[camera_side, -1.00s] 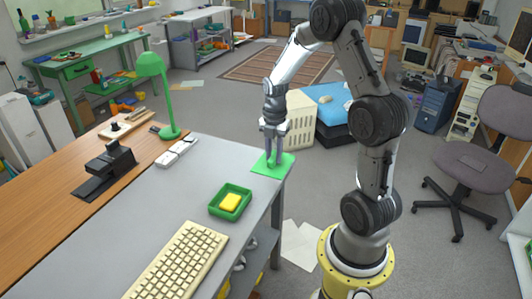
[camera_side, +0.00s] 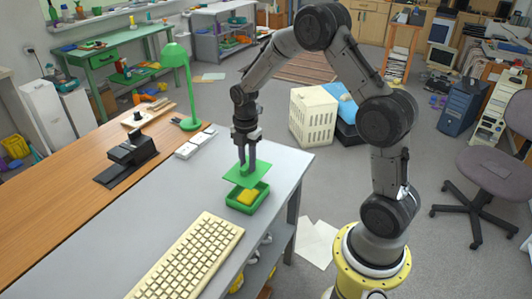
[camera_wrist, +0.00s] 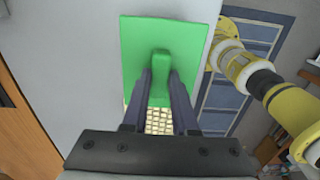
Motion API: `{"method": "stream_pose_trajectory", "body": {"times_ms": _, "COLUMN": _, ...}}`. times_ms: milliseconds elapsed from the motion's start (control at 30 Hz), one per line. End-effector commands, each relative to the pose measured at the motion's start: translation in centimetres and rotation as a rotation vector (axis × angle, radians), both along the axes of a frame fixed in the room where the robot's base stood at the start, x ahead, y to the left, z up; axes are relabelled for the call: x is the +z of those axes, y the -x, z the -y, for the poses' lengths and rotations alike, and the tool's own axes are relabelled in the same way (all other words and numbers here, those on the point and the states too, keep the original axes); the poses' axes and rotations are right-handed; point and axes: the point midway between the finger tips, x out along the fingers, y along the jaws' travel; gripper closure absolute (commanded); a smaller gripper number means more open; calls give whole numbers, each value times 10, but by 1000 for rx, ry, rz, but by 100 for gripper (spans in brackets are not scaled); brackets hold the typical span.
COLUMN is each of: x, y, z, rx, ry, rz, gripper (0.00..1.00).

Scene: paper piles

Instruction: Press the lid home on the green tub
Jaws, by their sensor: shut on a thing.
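The green tub (camera_side: 235,204) sits open on the grey table, with a yellow block (camera_side: 248,196) inside it. The flat green lid (camera_side: 262,176) is held level above the tub, with a visible gap between them. My gripper (camera_side: 248,166) is shut on the lid's raised handle. In the wrist view, the fingers of my gripper (camera_wrist: 160,85) sit on both sides of the handle, and the lid (camera_wrist: 140,35) hides the tub.
A cream keyboard (camera_side: 190,255) lies on the table in front of the tub. White switch boxes (camera_side: 194,145), a black device (camera_side: 130,155) and a green lamp (camera_side: 178,60) stand to the left. The table's right edge is near the tub. The far right table corner is clear.

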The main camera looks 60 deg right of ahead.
Motion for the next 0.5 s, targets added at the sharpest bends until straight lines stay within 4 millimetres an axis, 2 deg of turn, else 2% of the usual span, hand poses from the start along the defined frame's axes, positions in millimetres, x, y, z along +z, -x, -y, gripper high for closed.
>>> {"method": "stream_pose_trajectory", "body": {"times_ms": 267, "x": -13, "y": -1, "z": -5, "rx": 14, "ry": -1, "rz": -4, "gripper": 100}}
{"method": "stream_pose_trajectory", "body": {"times_ms": 500, "x": -35, "y": 0, "z": -5, "rx": 14, "ry": -2, "rz": -5, "gripper": 100}}
